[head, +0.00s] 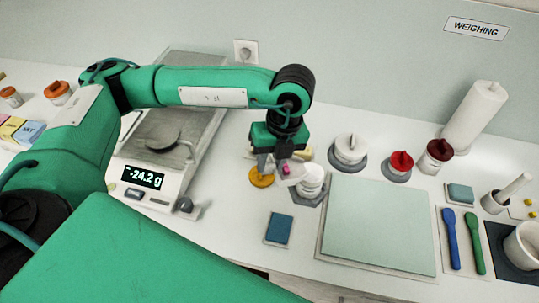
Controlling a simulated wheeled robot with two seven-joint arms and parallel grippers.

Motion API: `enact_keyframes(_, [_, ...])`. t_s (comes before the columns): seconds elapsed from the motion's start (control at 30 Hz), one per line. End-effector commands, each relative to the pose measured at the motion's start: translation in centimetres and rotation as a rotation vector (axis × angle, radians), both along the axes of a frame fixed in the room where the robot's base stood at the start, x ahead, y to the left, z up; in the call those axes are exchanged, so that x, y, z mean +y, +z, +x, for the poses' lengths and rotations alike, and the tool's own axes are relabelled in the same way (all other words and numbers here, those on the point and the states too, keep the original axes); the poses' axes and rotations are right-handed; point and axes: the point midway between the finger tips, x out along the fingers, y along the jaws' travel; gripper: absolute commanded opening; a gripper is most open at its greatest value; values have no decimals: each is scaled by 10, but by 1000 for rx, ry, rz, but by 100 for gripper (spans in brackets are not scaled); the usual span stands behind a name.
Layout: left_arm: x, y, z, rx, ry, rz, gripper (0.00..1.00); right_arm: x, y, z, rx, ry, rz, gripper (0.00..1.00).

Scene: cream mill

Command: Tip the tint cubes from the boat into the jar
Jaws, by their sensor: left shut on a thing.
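My left gripper (279,165) points down near the middle of the head view, shut on a small pale weighing boat (296,170). A pink tint cube (286,169) shows at the boat; the gripper hides part of the boat, and I cannot tell how many cubes are in it. The boat is just left of and above an open-looking white jar (312,178), which stands on a dark mat (309,196). Whether the boat touches the jar's rim, or how far it is tilted, is unclear. My right gripper is not in view.
An orange-yellow lid (262,179) lies left of the jar. A scale (146,178) reading -24.2 g stands further left. A blue pad (279,229) lies in front, a pale green mat (380,222) to the right. Lidded jars (350,148) stand behind.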

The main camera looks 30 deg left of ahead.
Motion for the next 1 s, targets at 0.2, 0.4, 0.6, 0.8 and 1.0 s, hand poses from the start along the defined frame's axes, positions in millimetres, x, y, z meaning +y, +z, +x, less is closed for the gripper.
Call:
enact_keyframes(0.2, [-3,6,2,33,-1,37,10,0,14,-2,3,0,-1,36])
enact_keyframes(0.4, [-6,9,5,66,0,76,10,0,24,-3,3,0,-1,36])
enact_keyframes(0.6, [-8,12,7,101,0,116,10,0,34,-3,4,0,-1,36])
enact_keyframes(0.8, [-11,15,10,138,-1,158,10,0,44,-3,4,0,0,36])
enact_keyframes(1.0, [-15,19,13,179,-1,205,10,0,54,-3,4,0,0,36])
